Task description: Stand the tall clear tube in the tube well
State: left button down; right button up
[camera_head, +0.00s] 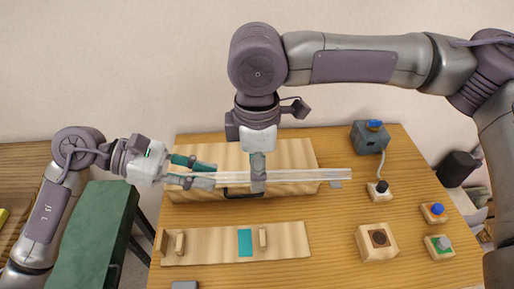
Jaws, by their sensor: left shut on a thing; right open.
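The tall clear tube (305,176) lies level in the air, running left to right in front of the wooden box. My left gripper (210,176) reaches in from the left and is shut on the tube near its left end. My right gripper (258,186) points down at the tube's middle and is open; its fingers overlap the tube in the picture, and I cannot tell whether they touch it. A wooden block with a dark round hole (377,254), which looks like the tube well, stands at the front right. Nothing stands in it.
A wooden box (295,153) with a dark handle is behind the tube. A wooden rack (285,243) with upright supports and a teal patch lies in front. A grey device (366,139) and small blocks with blue (437,209) and grey (443,242) knobs are at right.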

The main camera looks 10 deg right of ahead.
jog(key=shift+f, duration=0.45)
jog(key=shift+c, duration=0.2)
grip_shut()
pick_arm(q)
jog(key=c, duration=0.9)
grip_release()
